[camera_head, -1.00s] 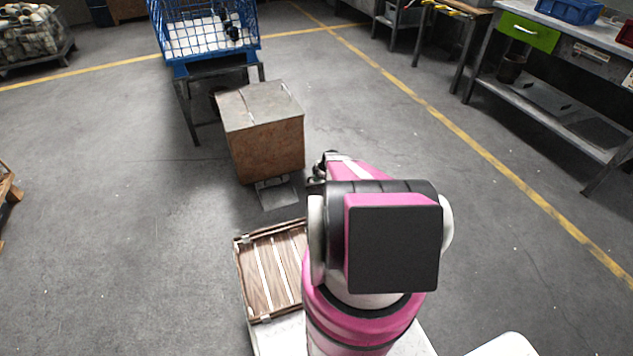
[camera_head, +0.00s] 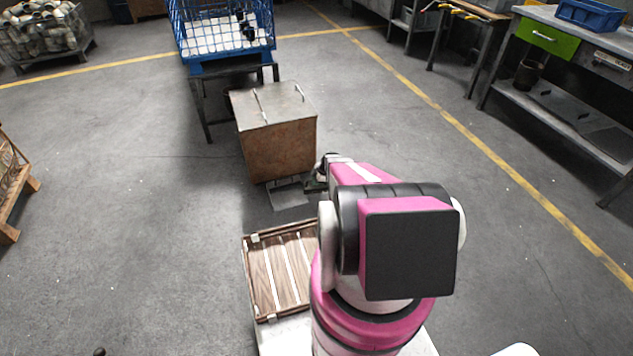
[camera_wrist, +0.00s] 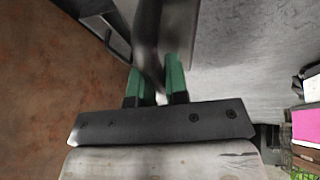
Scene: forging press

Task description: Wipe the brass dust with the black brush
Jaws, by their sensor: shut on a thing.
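My gripper, with green fingertips (camera_wrist: 157,82), is shut on a blurred grey bar-like piece (camera_wrist: 148,35) in the wrist view. I cannot tell whether this is the black brush's handle or a fixed handle. In the head view my gripper is low beside the right lower corner of a rusty metal box (camera_head: 280,150), mostly hidden by my arm. The box's brown face (camera_wrist: 50,85) fills the left of the wrist view, close to my fingers. I cannot make out any brass dust. A small black object (camera_head: 246,26) is at the blue wire crate, too small to identify.
A grey plate (camera_head: 289,196) lies on the floor in front of the box. The blue wire crate (camera_head: 222,52) stands on a dark table behind it. A workbench with a green drawer (camera_head: 538,37) is at the right. Open floor lies to the left and right.

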